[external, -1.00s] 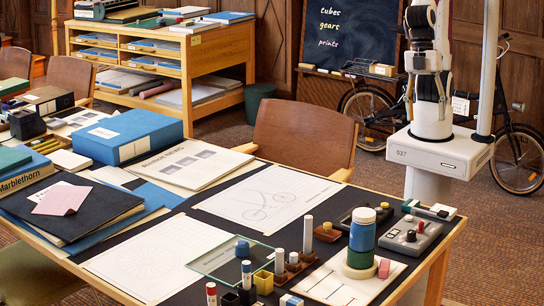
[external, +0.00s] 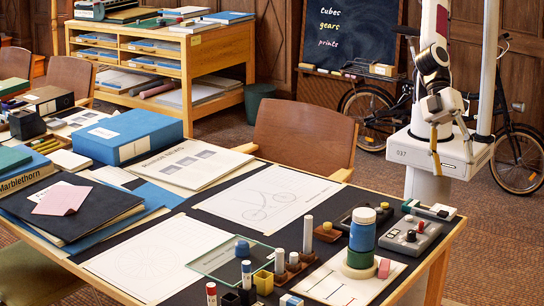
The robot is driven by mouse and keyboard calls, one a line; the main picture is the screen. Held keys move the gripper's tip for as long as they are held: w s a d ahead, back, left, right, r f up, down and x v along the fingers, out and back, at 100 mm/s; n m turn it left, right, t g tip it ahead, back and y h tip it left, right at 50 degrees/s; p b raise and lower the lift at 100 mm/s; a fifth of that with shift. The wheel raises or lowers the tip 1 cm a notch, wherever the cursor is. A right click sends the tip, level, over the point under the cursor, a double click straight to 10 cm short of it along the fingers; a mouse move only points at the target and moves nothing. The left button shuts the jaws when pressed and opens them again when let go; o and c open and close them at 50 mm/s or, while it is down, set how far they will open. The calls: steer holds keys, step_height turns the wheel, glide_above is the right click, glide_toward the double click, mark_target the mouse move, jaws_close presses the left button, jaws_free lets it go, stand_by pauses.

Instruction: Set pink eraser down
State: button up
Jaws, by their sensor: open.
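The pink eraser (external: 384,268) stands on the white board at the front right of the desk. It is just right of the blue and green cylinder stack and apart from my gripper. My gripper (external: 451,150) is open, with its orange-tan fingers spread and pointing down. It hangs in front of my white base, beyond the desk's far right edge, with nothing visible between the fingers.
The blue and green stack (external: 362,240) rises close beside the eraser. A grey control box (external: 410,237) and a dark tray (external: 358,218) lie behind it. Small pots and pegs crowd the left. The drawing sheet (external: 270,197) is mostly bare.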

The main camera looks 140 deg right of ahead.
steer(key=w+a+f+m+t+h, duration=0.2)
steer(key=w+f+m, duration=0.3)
steer(key=w, duration=0.4)
steer(key=w+a+f+m+t+h, duration=0.1)
steer(key=w+f+m+t+h, duration=0.15)
steer(key=w+f, duration=0.55)
steer(key=m+g+h, duration=0.5)
steer(key=g+h, duration=0.2)
steer(key=g, duration=0.1)
glide_toward(384, 269)
steer(key=s+f, duration=0.2)
steer(key=shift+d+r+n+g, duration=0.15)
steer(key=shift+d+n+g, duration=0.1)
steer(key=shift+n, duration=0.1)
steer(key=shift+x, duration=1.3)
